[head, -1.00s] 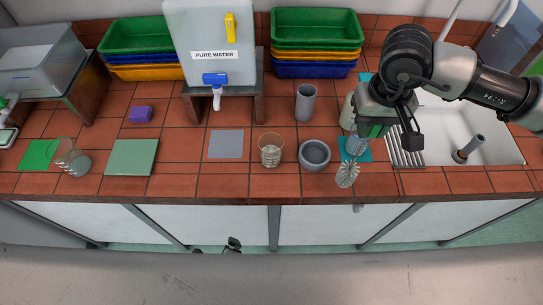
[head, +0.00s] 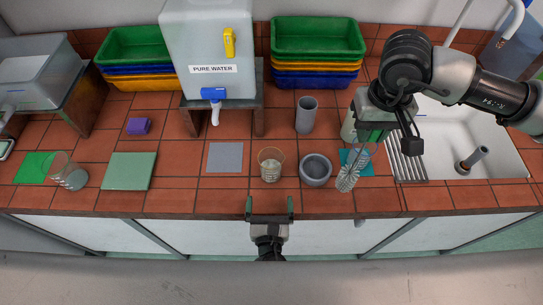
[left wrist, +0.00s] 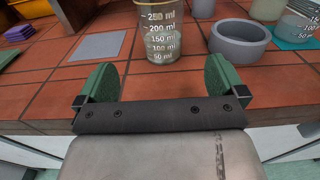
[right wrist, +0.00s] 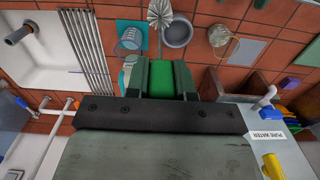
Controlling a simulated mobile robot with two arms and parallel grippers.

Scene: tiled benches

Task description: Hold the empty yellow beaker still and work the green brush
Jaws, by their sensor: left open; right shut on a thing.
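The beaker with yellowish marks (head: 271,166) stands upright on the tiles near the front edge. It also shows in the left wrist view (left wrist: 164,36); its lower part looks greyish, and I cannot tell whether it holds anything. My left gripper (head: 269,208) is open and empty at the bench's front edge, just short of this beaker and in line with it. My right gripper (right wrist: 160,78) is shut on the green handle of the brush (right wrist: 160,84). The brush's pale bristle head (head: 346,181) hangs down over the front of the bench, in front of another clear beaker (head: 365,152).
A grey bowl (head: 316,172) stands close to the yellow-marked beaker's right. A grey cylinder (head: 306,115) stands behind. A beaker (head: 69,176) is at the far left. The sink (head: 450,150) lies right. A grey mat (head: 225,157) and bare tiles lie left of the yellow-marked beaker.

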